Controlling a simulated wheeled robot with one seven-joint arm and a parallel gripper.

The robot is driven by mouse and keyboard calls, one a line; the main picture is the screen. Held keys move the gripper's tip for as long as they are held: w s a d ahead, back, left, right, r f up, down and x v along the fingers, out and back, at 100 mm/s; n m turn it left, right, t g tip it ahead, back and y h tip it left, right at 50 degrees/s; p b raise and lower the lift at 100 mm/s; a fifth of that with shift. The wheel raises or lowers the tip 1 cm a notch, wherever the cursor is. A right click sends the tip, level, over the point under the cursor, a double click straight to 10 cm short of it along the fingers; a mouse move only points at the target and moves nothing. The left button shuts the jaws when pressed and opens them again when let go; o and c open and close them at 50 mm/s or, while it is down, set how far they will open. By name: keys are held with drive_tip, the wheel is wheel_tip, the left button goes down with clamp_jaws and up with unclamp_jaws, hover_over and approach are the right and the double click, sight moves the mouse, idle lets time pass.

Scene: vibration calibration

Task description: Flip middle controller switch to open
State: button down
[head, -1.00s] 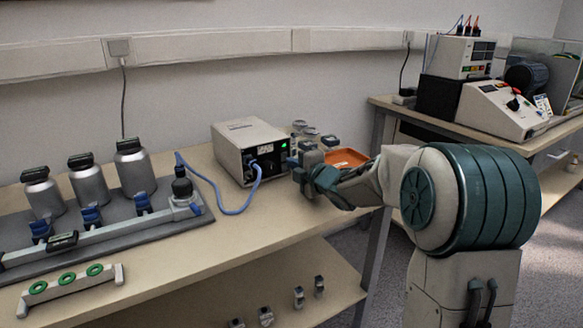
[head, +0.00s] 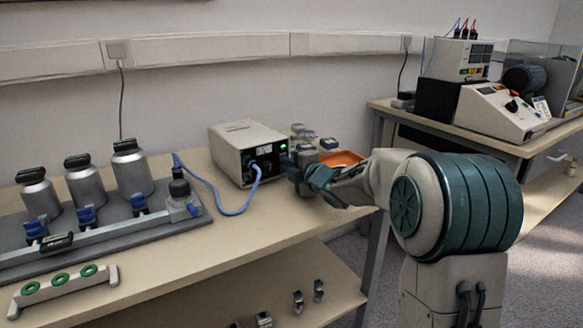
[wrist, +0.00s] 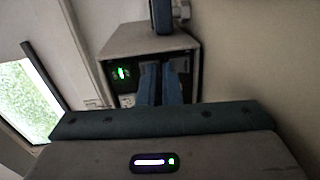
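The controller (head: 245,150) is a pale box with a dark front panel on the bench, lit by a green lamp (head: 283,148). It also shows in the wrist view (wrist: 150,42), where its green display (wrist: 121,73) glows left of my fingers. My gripper (head: 292,172) is at the right part of the panel. In the wrist view its two blue fingers (wrist: 160,78) lie close together, pointing at the panel, with no object visible between them. The middle switch cannot be made out; my fingers cover part of the panel. Contact cannot be judged.
A blue cable (head: 222,206) runs from the controller to a rail fixture (head: 90,232) with metal bottles (head: 130,172) on the left. An orange tray (head: 342,159) and small jars (head: 305,140) stand beyond my gripper.

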drive_tip(key=shift+a+f, duration=0.3)
drive_tip(key=shift+a, duration=0.05)
drive_tip(key=shift+f+b, duration=0.2)
drive_tip(key=shift+b, duration=0.1)
drive_tip(key=shift+a+r, duration=0.1)
drive_tip(key=shift+s, duration=0.2)
drive_tip(key=p+v, duration=0.1)
drive_tip(key=v, duration=0.3)
drive_tip(key=p+v, duration=0.1)
drive_tip(key=v, duration=0.3)
drive_tip(key=d+p+v, duration=0.1)
drive_tip(key=v, duration=0.3)
drive_tip(key=shift+r, duration=0.3)
drive_tip(key=shift+s+d, duration=0.35)
drive_tip(key=shift+s, duration=0.2)
